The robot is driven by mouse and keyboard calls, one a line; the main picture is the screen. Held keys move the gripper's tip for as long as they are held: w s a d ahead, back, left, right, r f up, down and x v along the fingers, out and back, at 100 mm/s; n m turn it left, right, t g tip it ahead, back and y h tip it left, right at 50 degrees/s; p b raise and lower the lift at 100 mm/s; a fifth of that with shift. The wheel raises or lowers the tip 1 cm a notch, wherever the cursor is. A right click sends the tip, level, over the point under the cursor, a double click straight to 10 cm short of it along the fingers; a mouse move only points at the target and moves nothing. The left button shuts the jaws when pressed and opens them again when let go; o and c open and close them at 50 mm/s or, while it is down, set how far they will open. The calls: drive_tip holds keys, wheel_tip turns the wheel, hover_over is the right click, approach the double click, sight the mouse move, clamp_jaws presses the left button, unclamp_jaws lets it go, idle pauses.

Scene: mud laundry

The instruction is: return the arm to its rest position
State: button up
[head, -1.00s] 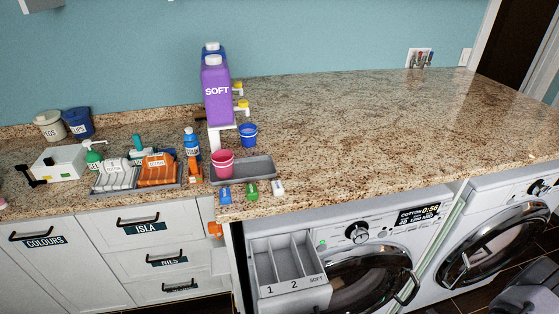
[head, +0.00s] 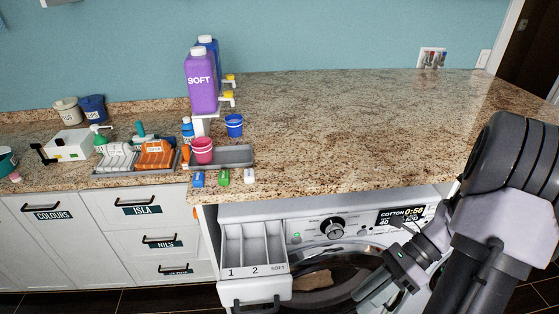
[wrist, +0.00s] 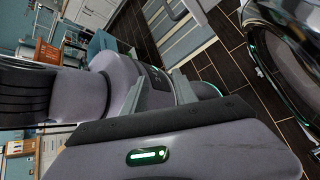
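My gripper (head: 368,292) is at the lower right of the head view, in front of the washing machine and below the worktop edge. The arm is folded, with its large dark joint at the right edge of the view. In the wrist view two grey fingers of my gripper (wrist: 158,84) stand apart with nothing held between them. Behind them are my own grey body parts and the dark tiled floor (wrist: 209,76).
The washing machine (head: 300,236) has its detergent drawer (head: 254,246) pulled out.

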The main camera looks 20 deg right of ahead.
drive_tip(key=w+a+r+n+t+h+b, duration=0.1)
drive_tip(key=a+r+n+t+h, duration=0.2)
drive_tip(key=a+r+n, duration=0.4)
drive_tip(key=w+a+r+n+t+h+b, duration=0.1)
drive_tip(key=a+r+n+t+h, duration=0.2)
drive_tip(key=a+n, duration=1)
wheel_tip(320, 180, up, 4)
drive_tip(key=shift+w+a+r+n+h, duration=0.1)
drive_tip(key=shift+w+a+n+h, duration=0.1)
drive_tip(key=shift+n+h, duration=0.8)
